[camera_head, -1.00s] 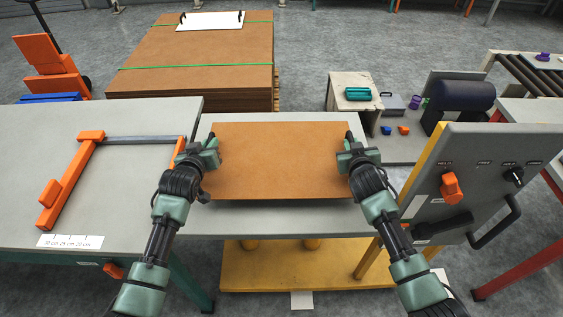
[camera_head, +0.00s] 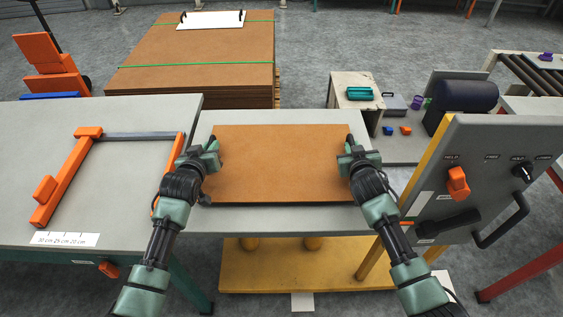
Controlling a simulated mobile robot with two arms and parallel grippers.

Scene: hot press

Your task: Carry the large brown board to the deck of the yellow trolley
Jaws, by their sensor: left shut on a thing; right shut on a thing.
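The large brown board (camera_head: 280,165) lies flat and level in the middle of the picture, over a grey deck (camera_head: 290,222) with a yellow base (camera_head: 300,272) below it. A dark band shows under its near edge; I cannot tell if the board touches the deck. My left gripper (camera_head: 213,150) is shut on the board's left edge, toward the far corner. My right gripper (camera_head: 348,148) is shut on its right edge, also toward the far corner. The gripped edges are partly hidden by the grippers.
A grey table (camera_head: 60,130) with an orange stop frame (camera_head: 62,180) stands close on the left. A control panel (camera_head: 480,170) with a black handle (camera_head: 505,225) rises on the right. Beyond the deck is a strapped stack of brown boards (camera_head: 200,50), with grey floor between.

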